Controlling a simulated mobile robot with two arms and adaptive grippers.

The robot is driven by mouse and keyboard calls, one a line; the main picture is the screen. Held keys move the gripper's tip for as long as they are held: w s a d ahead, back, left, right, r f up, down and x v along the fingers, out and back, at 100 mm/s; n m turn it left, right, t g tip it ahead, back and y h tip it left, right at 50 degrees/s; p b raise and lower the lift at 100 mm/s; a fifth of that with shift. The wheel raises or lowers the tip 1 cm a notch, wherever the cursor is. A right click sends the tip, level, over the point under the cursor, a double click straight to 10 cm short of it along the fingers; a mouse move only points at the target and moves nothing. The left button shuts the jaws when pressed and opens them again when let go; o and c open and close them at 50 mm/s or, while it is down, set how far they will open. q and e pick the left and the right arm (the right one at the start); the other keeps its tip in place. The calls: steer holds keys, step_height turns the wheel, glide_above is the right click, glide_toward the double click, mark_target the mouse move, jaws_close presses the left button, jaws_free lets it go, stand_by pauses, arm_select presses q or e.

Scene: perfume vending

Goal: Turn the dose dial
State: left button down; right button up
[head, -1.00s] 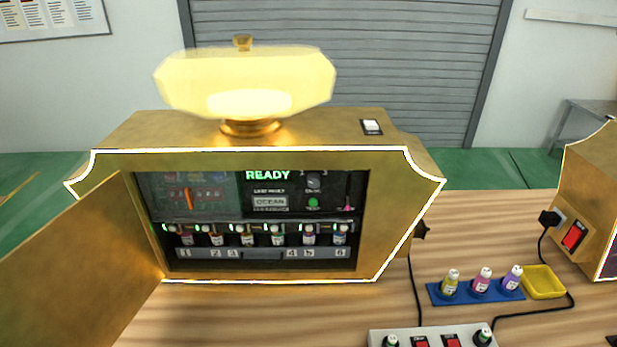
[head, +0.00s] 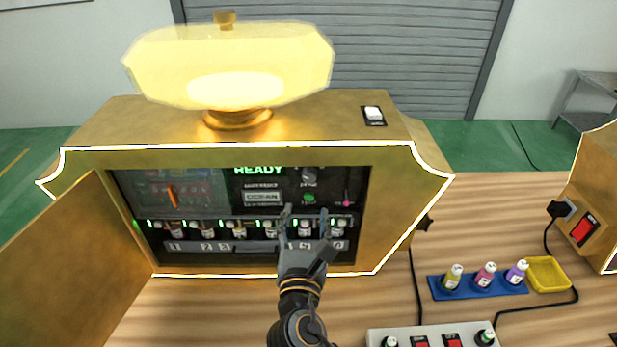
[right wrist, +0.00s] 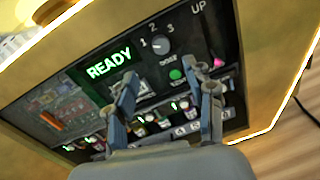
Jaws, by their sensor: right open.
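The dose dial (right wrist: 161,45) is a small grey knob with the marks 1, 2 and 3 around it, on the dark panel inside the gold vending machine (head: 412,215). It also shows in the head view (head: 309,177), small and at the panel's top right. My right gripper (head: 304,210) is open and empty in front of the panel, below the dial. In the right wrist view its two fingers (right wrist: 170,82) point at the panel, with the dial beyond and between them, apart from both. My left gripper is not in view.
A green button (right wrist: 177,74) sits just below the dial, and a lit READY display (right wrist: 109,62) is beside it. Several small bottles stand in a row under the panel. The open gold door (head: 62,262) is at the left. A blue rack (head: 478,288) holds three bottles.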

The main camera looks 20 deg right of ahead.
mark_target(309, 179)
steer(key=p+x, duration=0.2)
steer(key=x, duration=0.8)
steer(key=shift+w+d+f, duration=0.15)
steer(key=shift+w+d, duration=0.1)
steer(key=shift+w, duration=0.2)
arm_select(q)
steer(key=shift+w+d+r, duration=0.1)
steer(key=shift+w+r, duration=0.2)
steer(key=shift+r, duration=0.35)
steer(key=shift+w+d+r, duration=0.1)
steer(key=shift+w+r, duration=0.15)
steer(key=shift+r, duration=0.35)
arm_select(e)
jaws_close()
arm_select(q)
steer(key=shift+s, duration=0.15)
